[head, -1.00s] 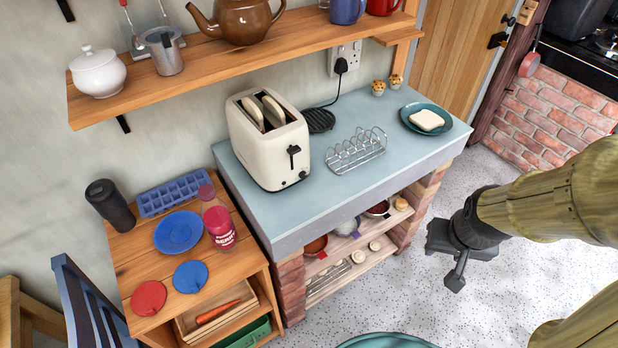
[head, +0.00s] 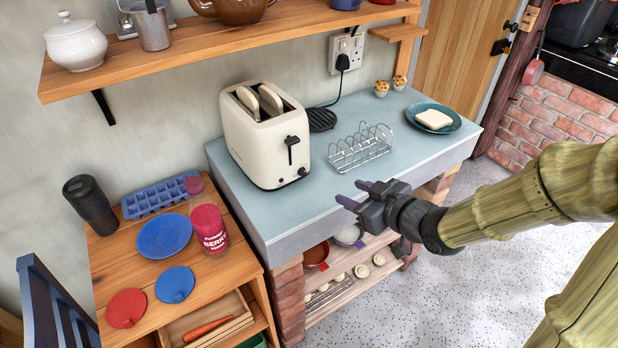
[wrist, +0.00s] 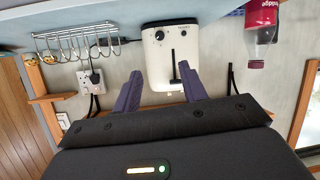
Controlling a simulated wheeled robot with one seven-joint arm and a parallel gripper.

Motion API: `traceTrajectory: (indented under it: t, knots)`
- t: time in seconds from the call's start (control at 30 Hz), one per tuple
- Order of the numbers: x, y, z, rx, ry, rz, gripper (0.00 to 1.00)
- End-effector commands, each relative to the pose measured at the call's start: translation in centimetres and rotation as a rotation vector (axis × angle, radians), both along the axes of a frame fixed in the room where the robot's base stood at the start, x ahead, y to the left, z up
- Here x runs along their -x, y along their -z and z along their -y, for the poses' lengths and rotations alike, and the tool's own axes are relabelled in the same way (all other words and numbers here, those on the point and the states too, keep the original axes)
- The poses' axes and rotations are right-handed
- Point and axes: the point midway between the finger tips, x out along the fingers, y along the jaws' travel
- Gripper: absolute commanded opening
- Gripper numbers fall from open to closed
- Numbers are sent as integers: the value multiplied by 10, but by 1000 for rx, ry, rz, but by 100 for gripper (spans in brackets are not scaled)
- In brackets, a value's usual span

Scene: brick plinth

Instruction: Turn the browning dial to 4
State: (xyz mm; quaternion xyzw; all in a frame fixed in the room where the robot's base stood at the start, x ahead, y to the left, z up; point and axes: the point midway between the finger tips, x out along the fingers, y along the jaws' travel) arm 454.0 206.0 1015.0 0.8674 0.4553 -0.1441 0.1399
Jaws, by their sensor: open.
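The cream toaster (head: 265,135) stands on the blue-grey counter with two bread slices in its slots. Its front face has a black lever (head: 290,145) and, low on the right, a small dark dial (head: 302,171). In the wrist view, which is upside down, the toaster (wrist: 160,70) is beyond the fingers, and the dial (wrist: 159,34) shows left of the lever. The dial's setting is too small to read. My gripper (head: 351,193) is open and empty at the counter's front edge, right of the toaster and apart from it. Its purple fingers (wrist: 160,77) point toward the toaster.
A wire toast rack (head: 360,148) stands right of the toaster, close behind my gripper. A teal plate (head: 452,126) with bread is farther right. A wooden shelf (head: 230,50) hangs above. A low side table (head: 130,255) with a jar and coasters is at left.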

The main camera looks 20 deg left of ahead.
Motion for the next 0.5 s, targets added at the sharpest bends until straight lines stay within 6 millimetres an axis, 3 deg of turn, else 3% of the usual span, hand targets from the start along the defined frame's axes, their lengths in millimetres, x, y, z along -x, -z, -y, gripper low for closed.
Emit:
traceTrajectory:
  t: [0.27,0.5]
  knots:
    - [-4,4,-6,-1,0,-1,42]
    - [-22,18,-31,-1,-1,-3,42]
